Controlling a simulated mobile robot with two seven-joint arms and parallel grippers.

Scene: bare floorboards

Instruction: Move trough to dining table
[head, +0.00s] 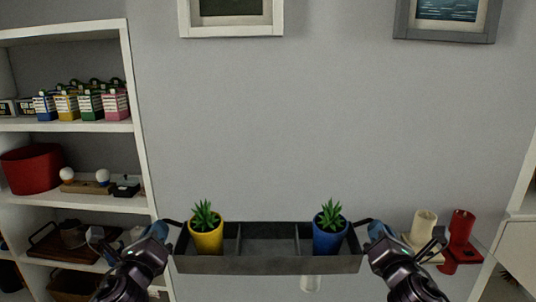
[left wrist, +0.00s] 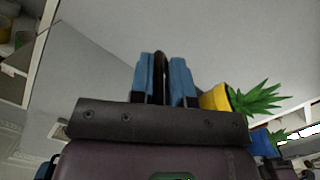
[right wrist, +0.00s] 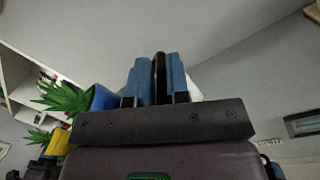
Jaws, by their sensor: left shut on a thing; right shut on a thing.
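The trough (head: 267,265) is a long dark grey tray with dividers, held level in front of me in the head view. A yellow pot with a green plant (head: 206,230) stands in its left end. A blue pot with a green plant (head: 330,230) stands toward its right end. The middle compartments look empty. My left gripper (head: 168,231) is shut on the trough's left handle, and the dark handle (left wrist: 161,75) shows between blue fingers in the left wrist view. My right gripper (head: 367,231) is shut on the right handle (right wrist: 160,75). No dining table is visible.
A white shelf unit (head: 80,127) with small cartons (head: 90,103) and a red bin (head: 31,168) stands at the left. Cream (head: 424,224) and red (head: 461,228) cylinders are at the right, beyond my right gripper. A grey wall with two framed pictures is behind the trough.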

